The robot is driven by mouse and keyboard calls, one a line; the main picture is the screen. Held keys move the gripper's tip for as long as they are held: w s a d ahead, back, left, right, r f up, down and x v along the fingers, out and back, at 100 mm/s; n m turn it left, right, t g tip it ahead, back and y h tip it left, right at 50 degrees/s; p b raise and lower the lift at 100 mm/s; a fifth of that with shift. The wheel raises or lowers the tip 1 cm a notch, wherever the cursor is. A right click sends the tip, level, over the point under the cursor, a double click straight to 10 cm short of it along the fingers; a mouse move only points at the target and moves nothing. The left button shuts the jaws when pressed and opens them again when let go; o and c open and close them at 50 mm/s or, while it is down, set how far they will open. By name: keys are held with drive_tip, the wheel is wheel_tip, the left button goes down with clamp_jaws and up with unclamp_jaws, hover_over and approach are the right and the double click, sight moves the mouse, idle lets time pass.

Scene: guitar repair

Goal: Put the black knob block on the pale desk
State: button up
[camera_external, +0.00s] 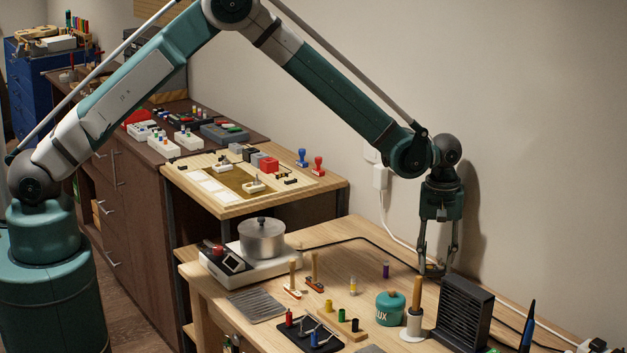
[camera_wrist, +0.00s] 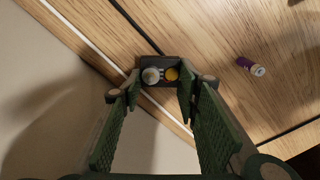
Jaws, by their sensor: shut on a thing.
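The black knob block (camera_wrist: 160,73) is between my fingertips in the wrist view, a small dark block with a grey knob and a yellow knob. My gripper (camera_external: 434,266) is shut on it, over the back part of the pale desk (camera_external: 340,262), close to the wall. In the external view the block is small and dark at the fingertips, and I cannot tell whether it touches the desk. The pale wood desk also shows below the block in the wrist view (camera_wrist: 215,40).
A purple cylinder (camera_external: 386,270), also in the wrist view (camera_wrist: 250,66), stands left of my gripper. A black finned box (camera_external: 465,312), an orange-handled tool in a white holder (camera_external: 416,300) and a teal pot (camera_external: 390,309) stand in front. A black cable crosses the desk.

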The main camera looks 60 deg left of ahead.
sight(435, 266)
drive_tip(key=shift+f, duration=0.55)
drive_tip(key=shift+f, duration=0.2)
drive_tip(key=o, duration=0.9)
drive_tip(key=shift+r, duration=0.1)
wheel_tip(435, 266, up, 12)
drive_tip(key=shift+r+p, duration=0.1)
drive_tip(key=shift+p, duration=0.3)
drive_tip(key=shift+r, duration=0.1)
